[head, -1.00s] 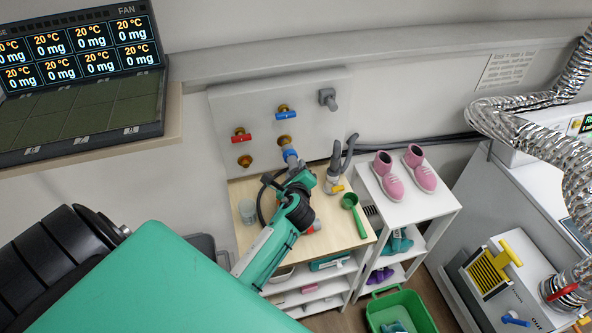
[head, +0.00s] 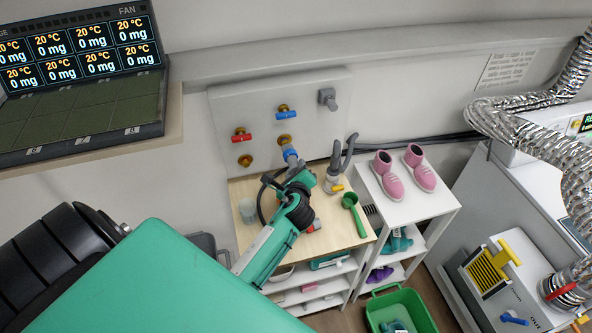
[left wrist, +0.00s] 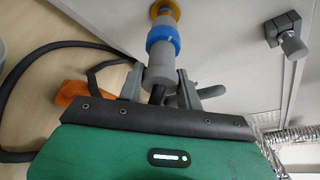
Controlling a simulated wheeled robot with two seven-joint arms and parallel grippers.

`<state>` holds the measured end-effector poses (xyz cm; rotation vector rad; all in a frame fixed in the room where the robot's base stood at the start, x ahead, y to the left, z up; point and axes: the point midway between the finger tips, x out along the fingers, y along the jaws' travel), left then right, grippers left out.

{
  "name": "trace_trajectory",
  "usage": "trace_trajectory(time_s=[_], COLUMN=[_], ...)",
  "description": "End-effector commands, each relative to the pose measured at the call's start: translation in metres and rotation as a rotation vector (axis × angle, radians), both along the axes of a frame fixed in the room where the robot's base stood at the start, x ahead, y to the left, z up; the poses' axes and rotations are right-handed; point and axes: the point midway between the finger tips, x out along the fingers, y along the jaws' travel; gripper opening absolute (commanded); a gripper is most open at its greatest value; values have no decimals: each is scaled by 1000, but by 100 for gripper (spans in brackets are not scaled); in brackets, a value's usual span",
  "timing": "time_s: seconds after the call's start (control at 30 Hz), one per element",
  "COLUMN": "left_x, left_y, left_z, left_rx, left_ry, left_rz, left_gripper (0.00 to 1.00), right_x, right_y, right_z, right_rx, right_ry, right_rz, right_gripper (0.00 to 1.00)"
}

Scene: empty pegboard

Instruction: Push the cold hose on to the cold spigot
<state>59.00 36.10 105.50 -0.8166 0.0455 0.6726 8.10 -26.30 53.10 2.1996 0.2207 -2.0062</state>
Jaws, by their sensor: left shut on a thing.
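The cold hose (head: 290,154) has a grey end with a blue collar; it also shows in the left wrist view (left wrist: 161,71). My left gripper (left wrist: 159,82) is shut on its grey end, with one finger on each side. The brass cold spigot (head: 284,141) sticks out of the wall panel below the blue-handled valve (head: 286,114). In the left wrist view the collar is in line with the spigot (left wrist: 166,8) and meets it or nearly so. I cannot tell how far the hose sits over it. My right gripper is out of view.
A red-handled valve (head: 241,135) and a second brass spigot (head: 245,160) are left on the panel. Pink shoes (head: 388,176) stand at right.

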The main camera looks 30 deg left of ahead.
Motion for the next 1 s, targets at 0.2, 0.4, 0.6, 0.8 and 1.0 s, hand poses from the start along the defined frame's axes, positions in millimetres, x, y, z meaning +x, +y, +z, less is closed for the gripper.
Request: trace_trajectory(time_s=[0.2,0.4,0.6,0.8,1.0], left_x=[0,0,0,1,3], left_y=[0,0,0,1,4], left_z=[1,1,0,0,0], left_rx=[0,1,0,0,1], left_ry=[0,1,0,0,1], left_rz=[0,0,0,0,0], left_gripper=[10,10,10,10,10], right_x=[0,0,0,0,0], right_y=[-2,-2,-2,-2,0], right_z=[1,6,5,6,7], right_rx=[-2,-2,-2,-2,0], right_ry=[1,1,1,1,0], right_rz=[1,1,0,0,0], right_gripper=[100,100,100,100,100])
